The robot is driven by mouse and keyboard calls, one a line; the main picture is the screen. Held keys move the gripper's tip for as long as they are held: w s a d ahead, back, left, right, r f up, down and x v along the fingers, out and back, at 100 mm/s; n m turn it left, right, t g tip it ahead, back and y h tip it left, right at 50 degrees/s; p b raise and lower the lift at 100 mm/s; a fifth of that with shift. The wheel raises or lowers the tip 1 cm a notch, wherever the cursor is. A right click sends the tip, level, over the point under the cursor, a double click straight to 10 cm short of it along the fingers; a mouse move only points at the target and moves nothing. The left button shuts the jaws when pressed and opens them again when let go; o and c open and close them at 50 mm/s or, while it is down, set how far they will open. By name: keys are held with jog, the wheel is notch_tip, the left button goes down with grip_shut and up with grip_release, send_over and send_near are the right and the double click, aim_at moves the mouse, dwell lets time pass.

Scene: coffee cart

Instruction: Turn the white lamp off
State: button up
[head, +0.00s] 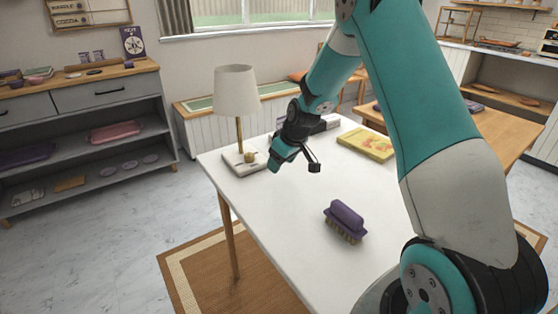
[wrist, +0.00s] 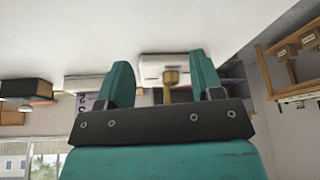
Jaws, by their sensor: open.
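The white lamp (head: 237,92) stands upright at the table's far left corner, with a pale shade, a thin brass pole and a whitish square base. A small brass knob (head: 249,156) shows at the base. My gripper (head: 274,165) is just right of the base, low over the table. In the wrist view, which looks upside down, my gripper (wrist: 163,75) has its two teal fingers spread wide. The lamp base (wrist: 150,61) and a brass part (wrist: 170,77) show between the fingers, with no visible contact. The shade is out of the wrist view.
A grey shelf unit (head: 85,125) stands at the left. The table's left front is clear.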

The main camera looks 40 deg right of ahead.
aim_at(249, 154)
jog(key=a+m+b, duration=0.1)
jog(key=a+m+h+b, duration=0.1)
jog(key=a, duration=0.1)
jog(key=a+m+b, duration=0.1)
jog(key=b, duration=0.1)
jog(key=shift+s+a+f, duration=0.1)
jog(key=shift+a+f, duration=0.15)
jog(key=shift+f, duration=0.1)
jog(key=shift+a+r+m+h, duration=0.15)
jog(key=shift+a+m+h, duration=0.15)
jog(key=shift+m, duration=0.2)
jog(key=shift+r, duration=0.15)
jog(key=w, duration=0.4)
jog(key=w+d, duration=0.1)
jog(key=w, duration=0.3)
jog(key=w+p, duration=0.1)
jog(key=w, duration=0.3)
jog(key=shift+d, duration=0.15)
jog(key=shift+x, duration=1.35)
jog(key=shift+c, duration=0.3)
